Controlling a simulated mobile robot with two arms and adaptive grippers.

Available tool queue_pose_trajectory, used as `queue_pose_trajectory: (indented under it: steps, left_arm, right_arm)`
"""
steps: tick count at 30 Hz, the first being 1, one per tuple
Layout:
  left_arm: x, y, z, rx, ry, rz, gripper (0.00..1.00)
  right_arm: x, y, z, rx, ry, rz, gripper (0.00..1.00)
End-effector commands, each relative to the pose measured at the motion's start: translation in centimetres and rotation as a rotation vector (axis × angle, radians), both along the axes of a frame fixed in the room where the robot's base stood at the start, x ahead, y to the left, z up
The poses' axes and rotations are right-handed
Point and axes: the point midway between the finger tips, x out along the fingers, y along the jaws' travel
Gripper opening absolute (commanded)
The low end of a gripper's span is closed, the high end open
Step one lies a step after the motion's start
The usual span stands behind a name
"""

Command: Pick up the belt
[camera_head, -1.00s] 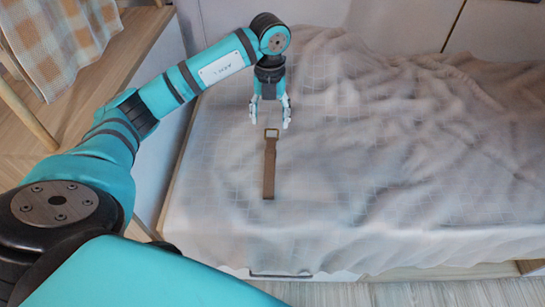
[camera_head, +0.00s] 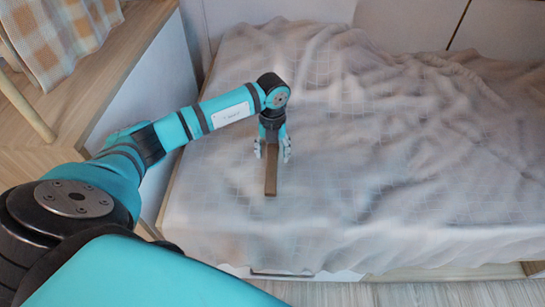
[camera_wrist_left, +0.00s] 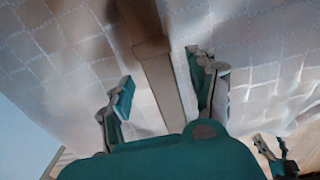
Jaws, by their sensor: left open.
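The brown belt (camera_head: 271,177) lies straight on the bed's pale cover, its far end and buckle hidden behind my left gripper (camera_head: 272,155). The gripper points down over the far part of the belt, with its fingers apart. In the left wrist view, the belt (camera_wrist_left: 158,75) runs between the two open fingers of the left gripper (camera_wrist_left: 165,95), apart from both and closer to the right one. I cannot tell how high the fingertips are above the cover.
The bed (camera_head: 400,170) has a rumpled, light, grid-patterned cover, with free room around the belt. A wooden ledge (camera_head: 120,60) and a checked orange cloth (camera_head: 65,35) are at the upper left. Wooden floor shows along the bottom.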

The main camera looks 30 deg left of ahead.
Motion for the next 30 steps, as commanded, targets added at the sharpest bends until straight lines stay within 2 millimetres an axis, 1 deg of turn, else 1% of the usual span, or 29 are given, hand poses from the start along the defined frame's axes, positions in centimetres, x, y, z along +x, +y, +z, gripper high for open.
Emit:
queue_pose_trajectory:
  steps: [1,3,10,21,24,30]
  left_arm:
    - [-0.03,-0.04,-0.66,-0.001,0.002,0.000,0.60]
    - [0.01,-0.03,-1.00,0.000,0.000,0.000,0.60]
    - [0.04,0.00,-1.04,0.001,-0.001,-0.001,0.60]
    - [0.02,0.00,-1.01,0.001,-0.001,-0.001,0.11]
    - [0.03,0.01,-1.01,0.001,-0.001,-0.001,0.00]
    - [0.05,0.01,-0.97,0.000,-0.001,-0.001,0.00]
  right_arm:
    - [0.04,-0.02,0.25,0.000,-0.003,0.000,0.87]
    - [0.03,-0.02,0.53,0.000,-0.003,-0.001,0.87]
    - [0.03,-0.02,0.67,0.000,-0.002,-0.001,0.87]
    - [0.04,0.00,0.67,0.000,-0.003,-0.001,0.87]
    - [0.03,0.01,0.67,0.001,-0.003,-0.001,0.87]
    - [0.04,0.03,0.67,0.001,-0.003,-0.001,0.87]
